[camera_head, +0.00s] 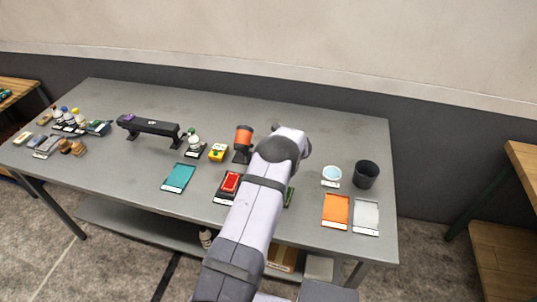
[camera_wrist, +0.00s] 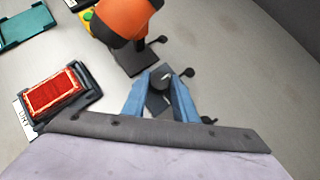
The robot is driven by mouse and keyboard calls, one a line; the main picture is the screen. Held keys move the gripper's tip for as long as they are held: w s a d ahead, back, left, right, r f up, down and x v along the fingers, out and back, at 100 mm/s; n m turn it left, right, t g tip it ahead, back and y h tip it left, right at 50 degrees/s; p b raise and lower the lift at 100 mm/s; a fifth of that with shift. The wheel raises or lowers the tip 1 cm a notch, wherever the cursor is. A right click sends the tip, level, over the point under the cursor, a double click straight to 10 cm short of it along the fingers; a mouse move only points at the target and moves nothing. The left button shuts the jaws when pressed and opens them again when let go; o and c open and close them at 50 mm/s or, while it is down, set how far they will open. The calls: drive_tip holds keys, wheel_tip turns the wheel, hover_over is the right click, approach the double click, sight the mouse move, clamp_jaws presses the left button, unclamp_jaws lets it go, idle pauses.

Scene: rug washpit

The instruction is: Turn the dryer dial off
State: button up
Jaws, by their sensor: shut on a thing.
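The orange dryer (camera_head: 244,137) stands on a dark stand near the middle of the table, and its orange body (camera_wrist: 125,17) is at the top of the wrist view. Beside its base is the dark dial (camera_wrist: 160,71), with a grey pointer bar on top. My gripper (camera_wrist: 160,86) has its two blue fingers on either side of the dial, shut on it. Small dark round tabs (camera_wrist: 188,72) lie around the dial's right side. In the head view my arm hides the gripper and the dial.
A red block in a dark tray (camera_wrist: 55,93) lies left of my gripper. A yellow box (camera_head: 218,152) is left of the dryer. A teal tray (camera_head: 179,178) lies further left. An orange mat (camera_head: 336,210) and a dark cup (camera_head: 366,174) are to the right.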

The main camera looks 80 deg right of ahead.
drive_tip(key=shift+r, duration=0.1)
drive_tip(key=o, duration=1)
drive_tip(key=shift+s, duration=0.1)
drive_tip(key=b+v, duration=0.2)
drive_tip(key=v, duration=0.5)
drive_tip(key=shift+a+b, duration=0.1)
drive_tip(key=shift+b, duration=0.25)
